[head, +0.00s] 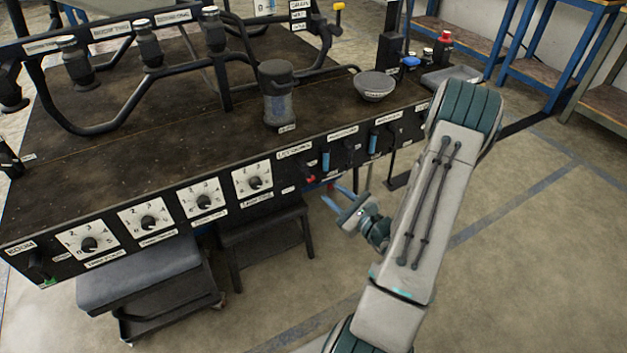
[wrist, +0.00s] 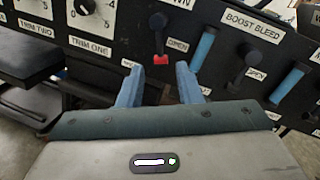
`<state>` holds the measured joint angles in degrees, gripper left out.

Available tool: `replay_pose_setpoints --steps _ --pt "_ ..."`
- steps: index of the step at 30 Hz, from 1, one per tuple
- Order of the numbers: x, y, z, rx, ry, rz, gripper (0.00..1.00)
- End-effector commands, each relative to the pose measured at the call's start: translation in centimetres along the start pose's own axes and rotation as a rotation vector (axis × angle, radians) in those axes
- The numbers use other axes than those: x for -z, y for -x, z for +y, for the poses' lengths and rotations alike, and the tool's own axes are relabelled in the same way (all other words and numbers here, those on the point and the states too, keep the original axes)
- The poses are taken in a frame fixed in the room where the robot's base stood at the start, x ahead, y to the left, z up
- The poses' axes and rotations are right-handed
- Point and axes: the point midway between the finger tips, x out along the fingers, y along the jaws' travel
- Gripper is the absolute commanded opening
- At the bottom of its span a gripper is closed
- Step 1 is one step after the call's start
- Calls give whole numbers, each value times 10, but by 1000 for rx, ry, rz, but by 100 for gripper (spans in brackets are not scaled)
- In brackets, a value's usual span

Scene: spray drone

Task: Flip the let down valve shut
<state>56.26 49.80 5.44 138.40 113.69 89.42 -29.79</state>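The let down valve is on the dark front panel. In the wrist view, its black lever (wrist: 158,36) hangs straight down from a round black pivot and ends in a red tip. An OPEN label (wrist: 178,45) is just right of it, and the end of its name plate shows above. In the head view, its red tip (head: 310,179) shows small below the LET DOWN label (head: 294,150). My gripper (wrist: 160,84), with blue fingers, is open and empty. Its fingers straddle the line below the red tip, apart from it. In the head view, my gripper (head: 339,197) is below and in front of the panel edge.
A blue handle (wrist: 201,49) is right of the lever, followed by the boost bleed valve (wrist: 250,55) and another blue handle (wrist: 287,84). Trim dials (head: 253,181) are to the left. A stool (head: 265,225) stands under the panel. Open floor is on the right.

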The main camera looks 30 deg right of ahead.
Motion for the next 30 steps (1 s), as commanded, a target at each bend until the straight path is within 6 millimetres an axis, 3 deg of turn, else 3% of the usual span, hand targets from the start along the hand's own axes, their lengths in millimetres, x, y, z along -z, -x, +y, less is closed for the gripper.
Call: replay_pose_setpoints --steps 6,12,18,26,30 --pt "1 -48 1 -3 3 -3 32" --pt "0 -79 1 -2 2 -3 32" --pt "0 -92 0 -1 0 -2 32" --pt "-1 -92 0 -1 0 -1 32" --pt "-1 -92 0 -1 0 -1 0"
